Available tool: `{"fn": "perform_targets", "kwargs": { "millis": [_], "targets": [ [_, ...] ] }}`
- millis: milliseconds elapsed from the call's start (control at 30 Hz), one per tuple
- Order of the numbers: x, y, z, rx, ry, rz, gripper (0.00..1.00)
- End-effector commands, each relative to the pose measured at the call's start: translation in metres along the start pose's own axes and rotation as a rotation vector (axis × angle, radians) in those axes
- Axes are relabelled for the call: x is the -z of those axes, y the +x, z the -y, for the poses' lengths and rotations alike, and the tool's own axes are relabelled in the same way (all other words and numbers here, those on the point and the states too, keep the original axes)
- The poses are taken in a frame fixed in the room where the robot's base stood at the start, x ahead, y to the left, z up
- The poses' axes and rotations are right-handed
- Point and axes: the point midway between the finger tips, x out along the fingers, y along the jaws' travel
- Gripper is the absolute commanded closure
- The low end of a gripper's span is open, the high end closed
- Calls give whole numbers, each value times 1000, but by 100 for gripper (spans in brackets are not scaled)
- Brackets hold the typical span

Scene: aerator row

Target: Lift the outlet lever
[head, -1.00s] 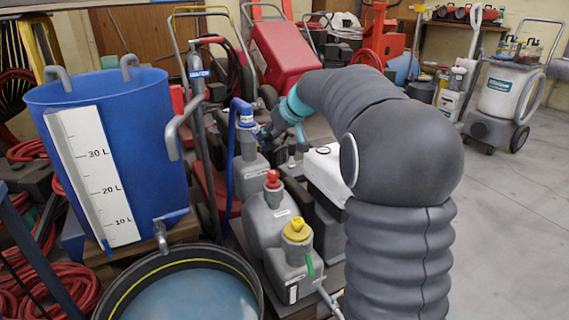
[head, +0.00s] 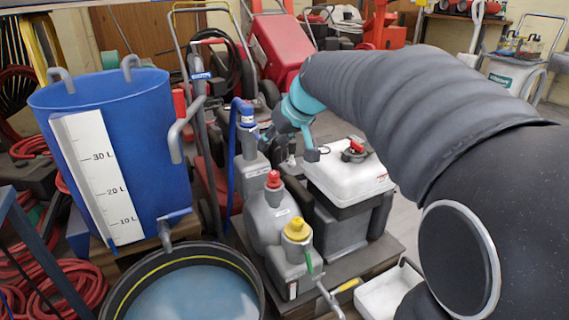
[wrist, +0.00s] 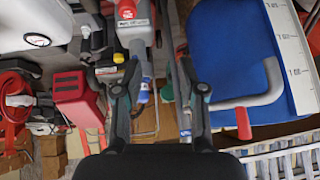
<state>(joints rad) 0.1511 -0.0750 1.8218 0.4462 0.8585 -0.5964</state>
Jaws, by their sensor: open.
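A blue tub (head: 125,150) with a litre scale stands at left; its low outlet tap has a blue lever (head: 176,216) lying roughly level. A green lever (head: 309,263) hangs beside a yellow cap on the grey tank unit. I cannot tell which is the outlet lever meant. My gripper (head: 265,138) is beside the blue-capped grey bottle (head: 246,150), above the grey unit and apart from both levers. In the wrist view my gripper (wrist: 160,65) is open, with a blue part (wrist: 144,88) visible between its fingers; contact cannot be told. The tub (wrist: 240,75) shows at right there.
A black basin (head: 120,290) of water stands under the tap. A white tank (head: 345,175) stands right of the grey unit. Red hoses (head: 80,285) lie at lower left. A red-handled grey post (head: 200,75) and trolleys stand behind. Bare floor shows at right.

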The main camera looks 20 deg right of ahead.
Motion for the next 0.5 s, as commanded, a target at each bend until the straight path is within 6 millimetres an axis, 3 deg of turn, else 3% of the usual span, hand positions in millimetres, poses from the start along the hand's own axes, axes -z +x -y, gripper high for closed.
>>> {"fn": "perform_targets", "kwargs": {
  "millis": [500],
  "targets": [
    [-61, -53, 38, -54, 51, 61, 60]
  ]
}}
